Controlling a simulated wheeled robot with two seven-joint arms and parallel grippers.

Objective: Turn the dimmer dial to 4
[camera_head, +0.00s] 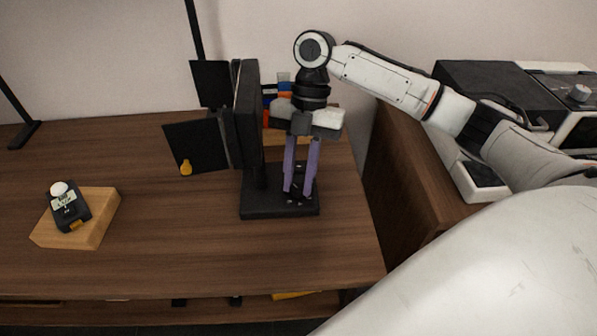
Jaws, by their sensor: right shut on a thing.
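A black lamp panel (247,110) with black flaps stands upright on a square black base (270,211) on the wooden table. My right gripper (297,194) points straight down at the right part of this base, its two purple fingers close to its top. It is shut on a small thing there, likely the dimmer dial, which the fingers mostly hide. Small pale marks show on the base around the fingertips, too small to read, so I cannot tell the dial's setting. My left gripper is not in view.
A wooden block (96,229) at the left carries a small black device (72,213) with a white knob. Colourful items (284,84) stand behind the lamp. The table's front middle is clear.

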